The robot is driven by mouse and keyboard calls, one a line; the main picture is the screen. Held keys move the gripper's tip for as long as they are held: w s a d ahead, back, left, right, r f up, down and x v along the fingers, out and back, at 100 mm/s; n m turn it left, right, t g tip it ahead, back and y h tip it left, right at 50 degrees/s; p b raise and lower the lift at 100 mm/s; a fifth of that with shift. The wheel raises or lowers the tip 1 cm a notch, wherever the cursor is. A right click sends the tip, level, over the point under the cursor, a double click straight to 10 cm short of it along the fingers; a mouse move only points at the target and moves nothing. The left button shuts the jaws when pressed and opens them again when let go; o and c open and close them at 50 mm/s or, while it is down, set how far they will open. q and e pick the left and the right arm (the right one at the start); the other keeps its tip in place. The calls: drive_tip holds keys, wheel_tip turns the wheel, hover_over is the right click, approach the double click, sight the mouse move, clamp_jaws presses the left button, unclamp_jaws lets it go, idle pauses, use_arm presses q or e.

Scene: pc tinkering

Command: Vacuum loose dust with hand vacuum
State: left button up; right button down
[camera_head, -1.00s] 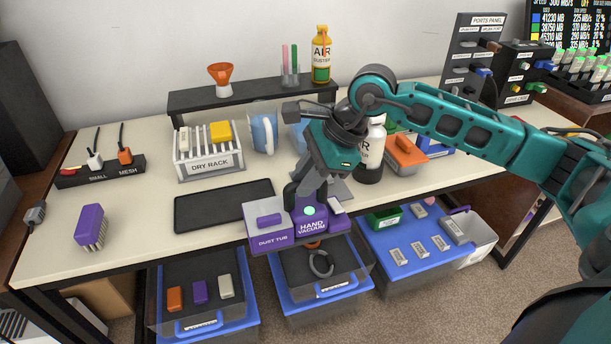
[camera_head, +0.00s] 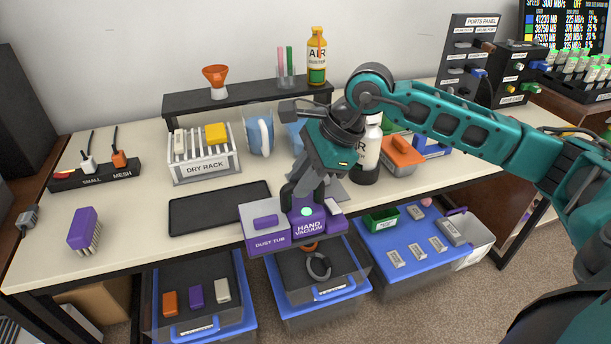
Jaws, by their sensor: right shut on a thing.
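The purple hand vacuum (camera_head: 309,226) is at the front edge of the table, right beside the purple-and-white dust tub (camera_head: 268,238). My right gripper (camera_head: 304,196) reaches down from above and is shut on the hand vacuum's top. The vacuum's lower part and any gap beneath it cannot be made out. A black mat (camera_head: 220,207) lies flat to the left of the tub; no dust can be made out on it. My left gripper is not in view.
A purple brush (camera_head: 85,229) stands at the left. Open drawers with blue rims (camera_head: 250,292) stick out below the table.

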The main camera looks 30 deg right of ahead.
drive_tip(key=shift+s+d+f+b, duration=0.1)
drive_tip(key=shift+s+d+b, duration=0.1)
drive_tip(key=shift+d, duration=0.3)
drive_tip(key=shift+s+d+f+b, duration=0.1)
drive_tip(key=shift+d+b, duration=0.1)
drive_tip(key=shift+d, duration=0.25)
drive_tip(key=shift+w+a+r, duration=0.1)
drive_tip(key=shift+a, duration=0.5)
drive_tip(key=shift+w+a, duration=0.15)
drive_tip(key=shift+a, duration=0.35)
drive_tip(key=shift+d, duration=0.8)
drive_tip(key=shift+s+d, duration=0.25)
drive_tip(key=shift+d, duration=0.15)
drive_tip(key=shift+w+a+r, duration=0.15)
drive_tip(key=shift+w+a, duration=0.05)
drive_tip(key=shift+a, duration=0.45)
drive_tip(key=shift+w+a+r, duration=0.1)
drive_tip(key=shift+w+a, duration=0.05)
drive_tip(key=shift+a, duration=0.45)
drive_tip(key=shift+r, duration=0.15)
